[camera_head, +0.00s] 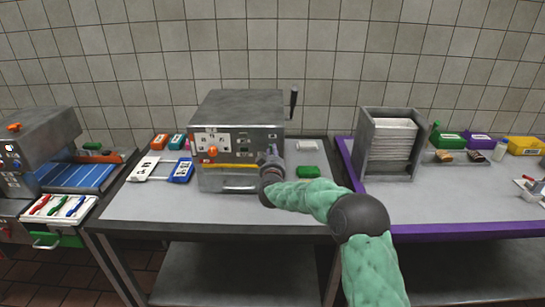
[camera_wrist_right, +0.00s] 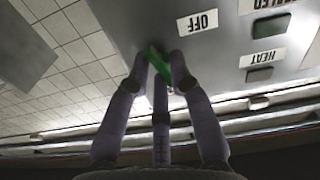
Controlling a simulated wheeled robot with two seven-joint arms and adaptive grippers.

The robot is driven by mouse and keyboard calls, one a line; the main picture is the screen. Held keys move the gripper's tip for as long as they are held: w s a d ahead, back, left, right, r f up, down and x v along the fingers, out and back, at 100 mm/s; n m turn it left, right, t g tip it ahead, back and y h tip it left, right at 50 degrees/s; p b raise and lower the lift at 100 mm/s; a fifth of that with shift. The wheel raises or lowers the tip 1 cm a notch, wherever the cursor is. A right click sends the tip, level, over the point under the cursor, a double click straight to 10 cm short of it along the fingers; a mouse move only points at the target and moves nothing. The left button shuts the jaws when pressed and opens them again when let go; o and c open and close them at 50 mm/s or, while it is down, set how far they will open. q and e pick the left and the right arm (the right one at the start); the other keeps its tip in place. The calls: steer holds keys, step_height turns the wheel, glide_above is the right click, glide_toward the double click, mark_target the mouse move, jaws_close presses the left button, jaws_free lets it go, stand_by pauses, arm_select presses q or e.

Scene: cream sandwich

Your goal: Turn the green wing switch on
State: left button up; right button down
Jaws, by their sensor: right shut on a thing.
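The grey box-shaped machine (camera_head: 240,112) stands on the middle table, its front panel carrying white labels and an orange knob (camera_head: 212,151). My right gripper (camera_head: 270,162) is at the right side of that front panel. In the right wrist view its fingers (camera_wrist_right: 160,66) are shut on the green wing switch (camera_wrist_right: 157,62). An upside-down "OFF" label (camera_wrist_right: 198,22) is just right of the fingertips there. The gripper hides the switch in the head view, and its exact angle is hard to tell. My left gripper is not in view.
A metal rack (camera_head: 366,143) stands on the right table.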

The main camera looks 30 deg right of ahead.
steer(key=shift+d+m+b, duration=0.15)
steer(key=shift+m+b, duration=0.4)
steer(key=shift+m, duration=1.15)
steer(key=c, duration=1.2)
jaws_free()
steer(key=shift+s+d, duration=0.1)
steer(key=shift+a, duration=0.2)
steer(key=v, duration=1.2)
steer(key=shift+f, duration=0.1)
